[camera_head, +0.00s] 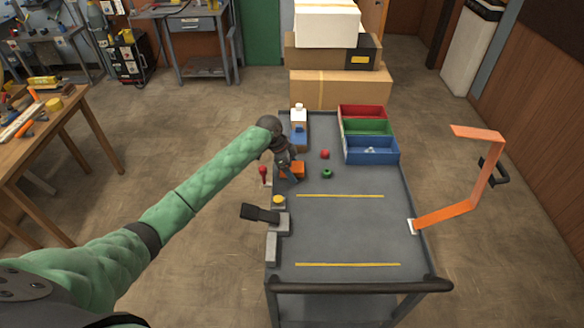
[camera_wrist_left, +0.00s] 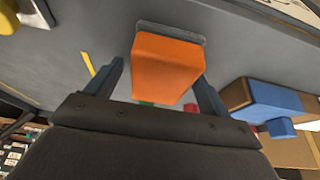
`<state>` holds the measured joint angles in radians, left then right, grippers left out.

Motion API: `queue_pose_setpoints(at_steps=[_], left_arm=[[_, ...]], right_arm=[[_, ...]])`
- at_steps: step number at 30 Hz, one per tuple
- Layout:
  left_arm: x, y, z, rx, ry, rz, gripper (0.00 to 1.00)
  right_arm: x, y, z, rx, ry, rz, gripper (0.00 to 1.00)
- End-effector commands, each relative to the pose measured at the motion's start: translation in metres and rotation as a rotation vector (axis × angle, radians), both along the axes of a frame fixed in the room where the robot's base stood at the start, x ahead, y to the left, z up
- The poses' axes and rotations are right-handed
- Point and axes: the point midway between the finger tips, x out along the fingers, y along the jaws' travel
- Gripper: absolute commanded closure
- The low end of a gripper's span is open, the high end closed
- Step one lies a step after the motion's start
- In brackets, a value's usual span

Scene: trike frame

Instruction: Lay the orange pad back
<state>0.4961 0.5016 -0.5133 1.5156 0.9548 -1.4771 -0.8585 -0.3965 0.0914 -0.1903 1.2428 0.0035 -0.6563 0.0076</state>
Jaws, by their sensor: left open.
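The orange pad (camera_head: 297,170) is a small block at the left side of the grey cart top, partly hidden by my left gripper (camera_head: 287,172) in the head view. In the left wrist view the orange pad (camera_wrist_left: 166,68) shows large, with a thin grey plate (camera_wrist_left: 170,29) at its far end. My left gripper (camera_wrist_left: 160,88) is open, with one finger on each side of the pad. Gaps show between both fingers and the pad. I cannot tell whether the pad is resting on the cart top. My right gripper is not in view.
The cart (camera_head: 345,230) has a bare middle. Near the gripper are a red knob (camera_head: 263,174), a red ball (camera_head: 325,154) and a green ring (camera_head: 326,173). Coloured bins (camera_head: 368,140) stand at the back right. A bent orange bar (camera_head: 470,185) rises at the right edge.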

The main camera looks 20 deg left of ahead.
Motion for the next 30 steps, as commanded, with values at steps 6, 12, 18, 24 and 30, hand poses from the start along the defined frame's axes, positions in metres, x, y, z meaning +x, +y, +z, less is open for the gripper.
queue_pose_setpoints(at_steps=[6, 12, 18, 24, 30], left_arm=[[0.000, 0.002, 0.007, 0.000, -0.002, 0.000, 0.19], [-0.003, 0.014, 0.034, 0.001, -0.004, 0.000, 0.19], [-0.007, 0.029, 0.071, 0.001, -0.004, 0.000, 0.19], [-0.010, 0.039, 0.098, 0.001, -0.002, 0.000, 0.19], [-0.012, 0.043, 0.112, -0.001, -0.001, -0.001, 0.19]], right_arm=[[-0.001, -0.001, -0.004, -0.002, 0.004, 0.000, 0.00], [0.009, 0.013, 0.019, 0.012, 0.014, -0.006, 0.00], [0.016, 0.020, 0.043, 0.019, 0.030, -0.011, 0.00], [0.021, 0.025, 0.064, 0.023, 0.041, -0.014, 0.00], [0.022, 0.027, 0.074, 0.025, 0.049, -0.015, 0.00]])
